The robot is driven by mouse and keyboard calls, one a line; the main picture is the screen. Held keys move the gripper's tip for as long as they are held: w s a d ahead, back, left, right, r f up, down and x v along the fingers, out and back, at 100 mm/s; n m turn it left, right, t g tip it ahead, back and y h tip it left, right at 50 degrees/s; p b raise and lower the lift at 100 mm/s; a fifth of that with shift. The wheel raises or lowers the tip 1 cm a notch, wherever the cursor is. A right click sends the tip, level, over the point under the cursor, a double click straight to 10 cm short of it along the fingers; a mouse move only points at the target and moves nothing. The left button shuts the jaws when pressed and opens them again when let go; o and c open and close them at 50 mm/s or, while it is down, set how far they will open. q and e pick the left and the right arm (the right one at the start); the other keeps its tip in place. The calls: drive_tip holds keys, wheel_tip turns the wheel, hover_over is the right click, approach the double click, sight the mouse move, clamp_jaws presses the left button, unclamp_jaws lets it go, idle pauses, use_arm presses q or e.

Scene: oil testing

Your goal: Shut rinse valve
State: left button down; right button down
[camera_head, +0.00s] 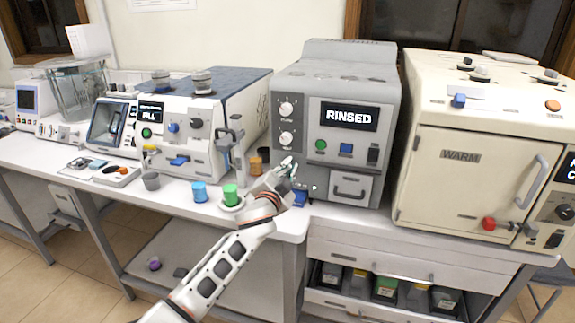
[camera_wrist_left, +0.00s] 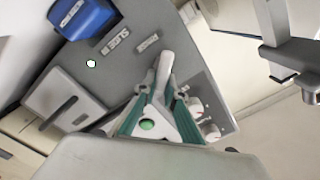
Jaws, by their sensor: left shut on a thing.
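The grey rinse machine (camera_head: 290,70) stands right of centre in the head view, and its screen reads RINSED. My left gripper (camera_head: 286,168) is at the lower left of its front. In the left wrist view, the pale grey valve lever (camera_wrist_left: 165,70) lies between the green-edged fingers of my left gripper (camera_wrist_left: 160,98). The gripper is shut on this lever. Labels on the grey panel beside it are too small to read surely. The fingers hide the lever's base. My right gripper is not in view.
A blue part (camera_wrist_left: 80,15) sticks out near the lever. A green cup (camera_head: 230,193) stands close left of my gripper, with a blue cup (camera_head: 199,191) beyond. The white FILL machine (camera_head: 203,155) is to the left, the cream WARM oven (camera_head: 465,190) to the right.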

use_arm(q)
drive_tip(key=m, duration=0.4)
drive_tip(key=shift+s+d+f+m, duration=0.1)
drive_tip(key=shift+d+f+m, duration=0.1)
drive_tip(key=shift+f+m, duration=0.15)
drive_tip(key=shift+f+m+p, duration=0.15)
drive_tip(key=shift+f+m, duration=0.05)
drive_tip(key=shift+m, duration=0.7)
drive_tip(key=shift+f+m+p, duration=0.15)
drive_tip(key=shift+m, duration=0.7)
drive_tip(key=c, duration=2.1)
unclamp_jaws()
drive_tip(key=v, duration=1.2)
